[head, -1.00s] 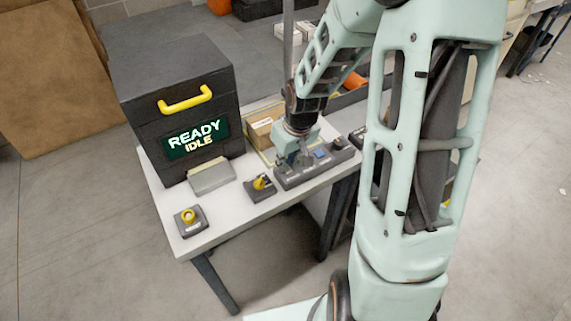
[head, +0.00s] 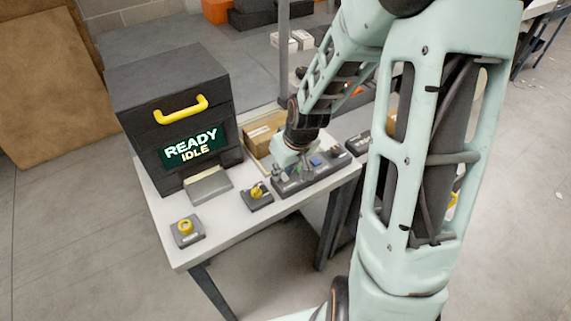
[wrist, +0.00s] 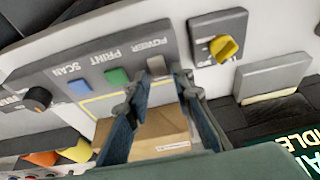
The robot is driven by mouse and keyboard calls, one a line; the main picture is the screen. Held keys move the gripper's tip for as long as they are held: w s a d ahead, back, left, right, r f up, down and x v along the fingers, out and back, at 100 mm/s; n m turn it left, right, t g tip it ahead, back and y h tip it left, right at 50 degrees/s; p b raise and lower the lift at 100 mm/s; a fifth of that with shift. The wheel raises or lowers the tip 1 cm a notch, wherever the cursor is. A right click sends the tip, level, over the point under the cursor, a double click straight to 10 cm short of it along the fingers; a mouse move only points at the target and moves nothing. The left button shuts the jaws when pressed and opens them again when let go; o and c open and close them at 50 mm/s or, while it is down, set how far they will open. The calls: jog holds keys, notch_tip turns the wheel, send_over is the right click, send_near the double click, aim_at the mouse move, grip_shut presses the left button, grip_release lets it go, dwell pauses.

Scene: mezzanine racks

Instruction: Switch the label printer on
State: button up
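The label printer appears to be the dark box (head: 175,110) with a yellow handle and a lit display (head: 194,146) reading "READY" and "IDLE". On the white table, a grey button panel (head: 328,177) stands to its right. In the wrist view the panel (wrist: 50,72) carries a pale button (wrist: 157,66) marked POWER, a green one (wrist: 117,77) marked PRINT and a blue one (wrist: 79,89) marked SCAN. My gripper (head: 300,172) is over the panel's left end. In the wrist view its fingertips (wrist: 158,82) are apart, on either side of the POWER button. Contact cannot be told.
A yellow rotary knob (head: 257,191) on a small base is left of the panel. A yellow round button (head: 185,227) sits near the table's front left corner. A cardboard box (head: 262,138) is behind the panel, beside a metal post (head: 284,60).

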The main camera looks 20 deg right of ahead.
jog(key=v, duration=1.2)
